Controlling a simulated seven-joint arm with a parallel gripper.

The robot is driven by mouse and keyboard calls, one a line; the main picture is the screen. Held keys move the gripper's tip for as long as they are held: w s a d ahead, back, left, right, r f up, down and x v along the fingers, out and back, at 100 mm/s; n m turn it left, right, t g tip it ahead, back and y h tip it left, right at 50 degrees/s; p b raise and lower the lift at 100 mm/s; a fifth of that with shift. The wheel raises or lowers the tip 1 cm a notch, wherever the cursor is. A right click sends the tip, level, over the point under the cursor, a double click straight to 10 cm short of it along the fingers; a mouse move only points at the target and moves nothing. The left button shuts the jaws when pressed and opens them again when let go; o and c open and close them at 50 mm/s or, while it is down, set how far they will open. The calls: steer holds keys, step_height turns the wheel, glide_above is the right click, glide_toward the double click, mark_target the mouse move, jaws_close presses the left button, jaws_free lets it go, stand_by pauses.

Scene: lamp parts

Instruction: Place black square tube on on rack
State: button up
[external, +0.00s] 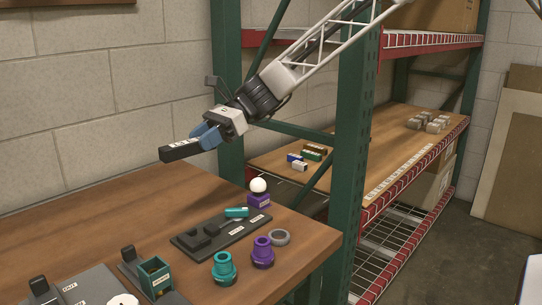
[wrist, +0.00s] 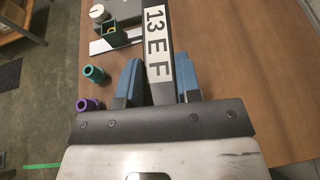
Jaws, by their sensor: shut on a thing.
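The black square tube (external: 180,150) is held by one end in my gripper (external: 207,137), above the wooden table. It points to the left in the external view, roughly level. In the wrist view the tube (wrist: 157,45) stretches away between the blue fingers of my gripper (wrist: 160,85), with a white label reading "13EF" on its face. The rack (external: 405,150) has green posts and red beams. Its wooden middle shelf (external: 345,170) holds small blocks and lies to the right of my gripper, behind a green post.
On the table (external: 110,205) stand a teal part (external: 224,268), a purple part (external: 263,253), a grey ring (external: 279,237), a white ball on a purple base (external: 259,191) and a black fixture (external: 220,232). Small coloured blocks (external: 298,164) and grey blocks (external: 430,121) sit on the shelf.

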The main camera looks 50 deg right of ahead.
steer(key=m+t, duration=0.1)
glide_above(162, 216)
step_height(162, 216, down, 8)
steer(key=shift+f, duration=0.25)
steer(key=shift+s+f, duration=0.1)
steer(key=shift+f, duration=0.05)
steer(key=shift+f, duration=2.4)
steer(key=shift+f, duration=2.3)
steer(key=shift+f, duration=0.15)
steer(key=o, duration=1)
steer(key=shift+v, duration=3.9)
